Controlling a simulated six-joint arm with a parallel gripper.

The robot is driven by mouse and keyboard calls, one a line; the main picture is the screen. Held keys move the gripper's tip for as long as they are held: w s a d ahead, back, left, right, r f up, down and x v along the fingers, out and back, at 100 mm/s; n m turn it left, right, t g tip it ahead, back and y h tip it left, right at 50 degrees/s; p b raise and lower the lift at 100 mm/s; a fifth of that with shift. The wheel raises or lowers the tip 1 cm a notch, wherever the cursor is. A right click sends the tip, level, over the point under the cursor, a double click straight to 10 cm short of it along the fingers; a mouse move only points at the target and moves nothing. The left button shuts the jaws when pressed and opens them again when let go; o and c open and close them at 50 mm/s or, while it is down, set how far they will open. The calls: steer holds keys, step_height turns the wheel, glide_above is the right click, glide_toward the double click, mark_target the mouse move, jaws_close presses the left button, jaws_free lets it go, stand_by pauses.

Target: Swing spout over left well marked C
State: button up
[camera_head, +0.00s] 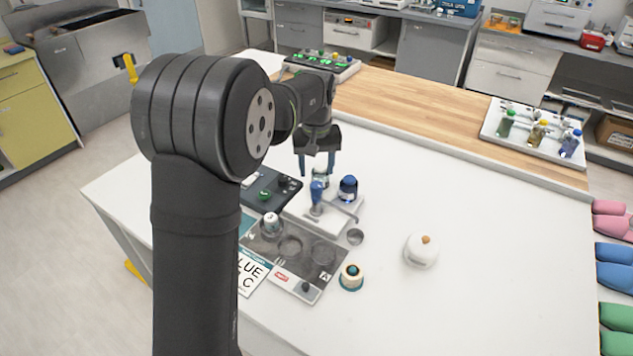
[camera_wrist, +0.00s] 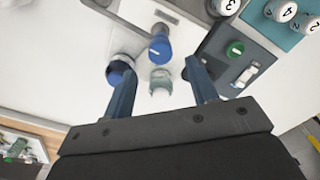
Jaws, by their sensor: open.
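The spout (camera_head: 340,212) is a thin grey tube on a white base with a blue upright post (camera_head: 317,190). It reaches to the right, apart from the wells. The blue post also shows in the wrist view (camera_wrist: 160,47). The grey tray (camera_head: 302,270) in front has round wells, and a white knob (camera_head: 271,221) stands at its left. A letter A shows near its right end; I cannot make out a C on a well. My gripper (camera_head: 317,169) is open and empty above and behind the post. Its fingers (camera_wrist: 158,82) frame a pale green-and-white knob (camera_wrist: 160,84).
A blue-capped knob (camera_head: 348,187) stands right of the post. A small grey cup (camera_head: 355,237) is near the spout's end. A dark panel (camera_head: 262,195) lies left. A card (camera_head: 250,275) reads "LUE" and "C". A white dome (camera_head: 421,251) stands right, with clear table around it.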

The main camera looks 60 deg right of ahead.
mark_target(316, 184)
steer(key=shift+f, duration=2.75)
jaws_close()
